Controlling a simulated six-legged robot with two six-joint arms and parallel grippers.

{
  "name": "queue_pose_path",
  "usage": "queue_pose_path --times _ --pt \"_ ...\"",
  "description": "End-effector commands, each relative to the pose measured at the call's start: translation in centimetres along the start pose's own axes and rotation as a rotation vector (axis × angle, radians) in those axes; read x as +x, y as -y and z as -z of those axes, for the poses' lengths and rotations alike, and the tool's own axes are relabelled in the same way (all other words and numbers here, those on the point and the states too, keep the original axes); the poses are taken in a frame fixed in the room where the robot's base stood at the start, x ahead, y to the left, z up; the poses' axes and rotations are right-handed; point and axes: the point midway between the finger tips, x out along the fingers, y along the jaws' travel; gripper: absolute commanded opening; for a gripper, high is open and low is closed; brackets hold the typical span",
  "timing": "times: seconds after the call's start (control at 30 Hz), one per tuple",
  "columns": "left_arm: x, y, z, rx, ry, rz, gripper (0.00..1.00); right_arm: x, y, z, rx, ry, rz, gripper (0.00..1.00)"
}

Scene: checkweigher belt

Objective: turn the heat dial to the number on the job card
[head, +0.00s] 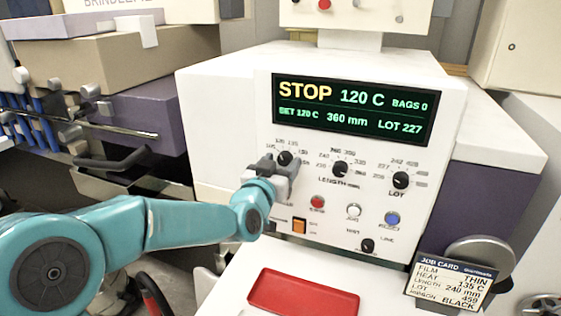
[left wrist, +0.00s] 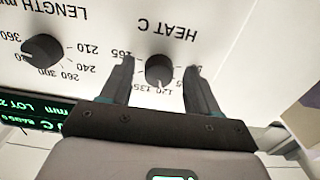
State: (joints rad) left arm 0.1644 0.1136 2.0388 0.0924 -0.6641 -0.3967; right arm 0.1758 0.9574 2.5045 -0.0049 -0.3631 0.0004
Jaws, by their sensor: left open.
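The heat dial (head: 285,158) is a black knob at the left of the white control panel, and it shows upside down in the left wrist view (left wrist: 158,69). Its white mark points near 120. My left gripper (head: 276,166) is open, with one finger on each side of this dial in the left wrist view (left wrist: 160,72); I cannot tell whether the fingers touch it. The job card (head: 450,281) at lower right reads heat 135 C. The display (head: 350,108) reads STOP, 120 C and SET 120 C. My right gripper is out of view.
The length dial (head: 340,169) and lot dial (head: 400,180) sit to the right of the heat dial. A red tray (head: 260,299) lies in front.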

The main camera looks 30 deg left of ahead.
Motion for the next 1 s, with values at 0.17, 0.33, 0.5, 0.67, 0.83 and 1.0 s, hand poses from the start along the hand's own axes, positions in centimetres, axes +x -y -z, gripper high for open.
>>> queue_pose_path --times 0.17,0.33,0.5,0.67,0.83,1.0 --pt "0.1 0.0 0.0 0.0 0.0 0.0 0.61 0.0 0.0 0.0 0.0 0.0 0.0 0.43" --pt "0.0 0.0 0.0 0.0 0.0 0.0 0.22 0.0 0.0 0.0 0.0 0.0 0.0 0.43" --pt "0.0 0.0 0.0 0.001 0.001 0.0 0.05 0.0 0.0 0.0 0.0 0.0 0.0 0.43" --pt "0.0 0.0 -0.1 0.019 0.0 0.0 0.05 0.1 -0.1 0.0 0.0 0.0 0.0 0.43" --pt "0.0 0.0 -0.1 0.086 0.001 -0.001 0.05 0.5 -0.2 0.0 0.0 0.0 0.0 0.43" --pt "0.0 0.0 -0.1 0.205 0.0 0.0 0.05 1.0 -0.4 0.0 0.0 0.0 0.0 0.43"
